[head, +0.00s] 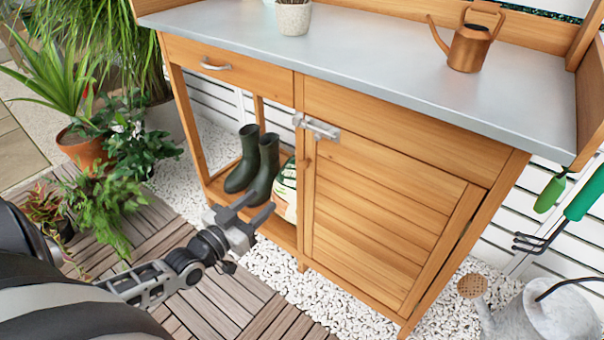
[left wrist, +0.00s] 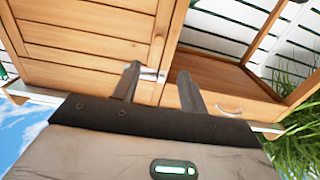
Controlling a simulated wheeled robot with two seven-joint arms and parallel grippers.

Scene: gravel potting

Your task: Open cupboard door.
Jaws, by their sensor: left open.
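The wooden cupboard door (head: 385,220) is closed on the right half of the potting bench. A metal latch (head: 316,127) sits at its upper left corner, over the frame. A small wooden knob (head: 306,163) is below the latch. My left gripper (head: 257,206) is open and empty, in front of the lower left of the bench, left of and below the latch in the picture. In the left wrist view the door (left wrist: 85,45) fills the left side, and the latch (left wrist: 150,74) appears between the open fingers (left wrist: 158,72). My right gripper is not in view.
A drawer with a metal handle (head: 215,66) is left of the door. Dark boots (head: 256,162) and a bag (head: 285,192) stand on the lower shelf. A copper watering can (head: 467,42) is on the benchtop; a grey can (head: 545,315) stands right of the door.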

